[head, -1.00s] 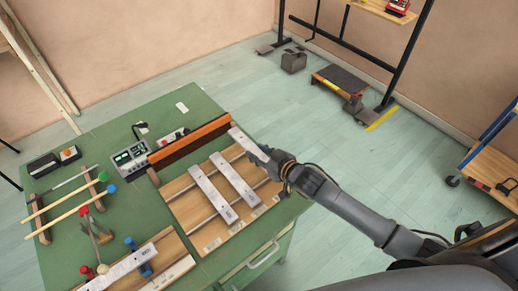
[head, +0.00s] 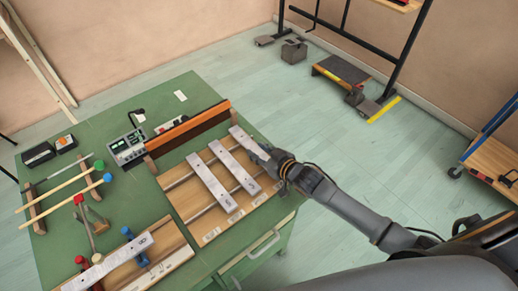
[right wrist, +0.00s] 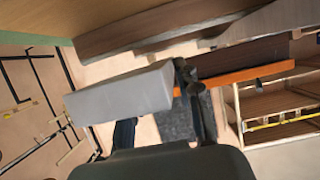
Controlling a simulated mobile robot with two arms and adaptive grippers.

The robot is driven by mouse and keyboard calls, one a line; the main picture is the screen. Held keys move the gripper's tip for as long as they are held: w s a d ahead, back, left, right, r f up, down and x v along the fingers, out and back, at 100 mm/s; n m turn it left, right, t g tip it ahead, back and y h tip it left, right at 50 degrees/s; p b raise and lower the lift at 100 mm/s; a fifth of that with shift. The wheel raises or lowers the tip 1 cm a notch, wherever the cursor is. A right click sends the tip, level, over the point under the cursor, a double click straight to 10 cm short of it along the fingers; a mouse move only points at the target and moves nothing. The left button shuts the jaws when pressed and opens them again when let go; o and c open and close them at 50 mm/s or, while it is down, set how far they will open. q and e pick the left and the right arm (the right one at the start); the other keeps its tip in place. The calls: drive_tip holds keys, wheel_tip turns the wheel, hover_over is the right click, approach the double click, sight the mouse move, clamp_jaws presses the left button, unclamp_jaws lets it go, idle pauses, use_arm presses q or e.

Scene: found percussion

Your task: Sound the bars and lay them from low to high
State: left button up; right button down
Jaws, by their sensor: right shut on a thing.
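My right gripper (head: 268,158) is shut on a silver metal bar (head: 245,143) at the right of the wooden frame (head: 181,207). The held bar also shows in the right wrist view as a grey block (right wrist: 120,92). Two more silver bars, a left one (head: 209,180) and a middle one (head: 233,164), lie side by side across the frame's rails. Another bar (head: 122,262) lies on a separate wooden stand at the front, between a red and a blue knob. Whether the held bar touches the rails I cannot tell. My left gripper is out of view.
Mallets (head: 65,188) lie across a wooden rack at the table's left. A meter-like device (head: 127,148) and an orange-topped wooden rail (head: 187,128) stand behind the frame. Small black boxes (head: 38,154) sit at the back left. Floor is open beyond the table's right edge.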

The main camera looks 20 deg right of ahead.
drive_tip(key=shift+f+b, duration=0.3)
drive_tip(key=shift+f, duration=0.35)
drive_tip(key=c, duration=0.8)
unclamp_jaws()
drive_tip(key=shift+c, duration=0.2)
drive_tip(key=shift+s, duration=0.15)
drive_tip(key=v, duration=1.1)
drive_tip(key=shift+s+d+r, duration=0.15)
drive_tip(key=shift+s+r, duration=0.15)
